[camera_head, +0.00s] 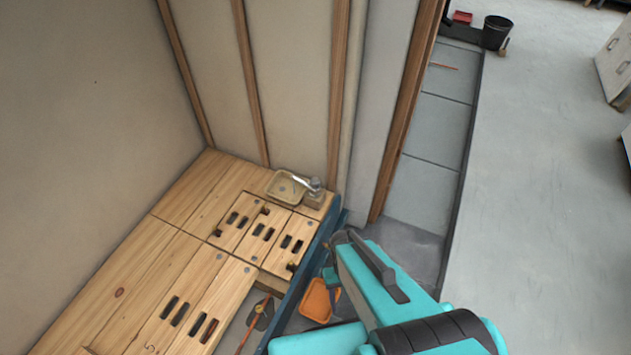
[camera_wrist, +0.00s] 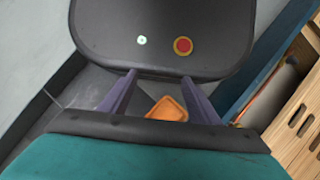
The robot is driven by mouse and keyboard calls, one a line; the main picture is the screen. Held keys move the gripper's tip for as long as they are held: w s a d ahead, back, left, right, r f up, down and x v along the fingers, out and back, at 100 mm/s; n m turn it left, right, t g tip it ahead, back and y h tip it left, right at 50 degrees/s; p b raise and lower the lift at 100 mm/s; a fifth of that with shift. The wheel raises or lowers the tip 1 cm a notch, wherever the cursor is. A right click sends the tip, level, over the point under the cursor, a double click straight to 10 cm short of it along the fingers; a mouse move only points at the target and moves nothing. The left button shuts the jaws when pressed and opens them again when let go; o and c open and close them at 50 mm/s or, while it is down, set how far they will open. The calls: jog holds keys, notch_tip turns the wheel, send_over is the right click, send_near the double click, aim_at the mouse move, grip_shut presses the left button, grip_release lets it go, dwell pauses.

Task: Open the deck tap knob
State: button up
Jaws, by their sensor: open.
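The deck tap (camera_head: 314,186) shows small in the head view, a grey metallic fitting at the right end of the wooden deck (camera_head: 180,190). It stands beside a shallow tan basin (camera_head: 286,188). Its knob is too small to tell apart or to read its position. My gripper is open in the wrist view (camera_wrist: 158,100), with its two purple-grey fingers apart and nothing between them touching either one. In the head view my teal arm reaches up from the lower right, below and right of the tap and apart from it. The tap does not show in the wrist view.
A blue edge board (camera_head: 305,275) runs along the deck's right side. An orange tray (camera_head: 320,299) lies low beyond it; it also shows in the wrist view (camera_wrist: 168,109). Wooden wall studs (camera_head: 337,95) rise behind the deck. Open grey floor (camera_head: 540,190) lies at right.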

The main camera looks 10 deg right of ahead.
jog(key=w+f+m+t+b, duration=0.1)
jog(key=w+f+b, duration=0.2)
jog(key=w, duration=0.9)
notch_tip(320, 180, up, 15)
jog(key=m+t+b, duration=0.4)
jog(key=m+b, duration=0.1)
jog(key=b, duration=0.7)
send_over(315, 180)
notch_tip(315, 180, down, 14)
jog(key=shift+r+b, duration=0.1)
jog(key=shift+b, duration=0.7)
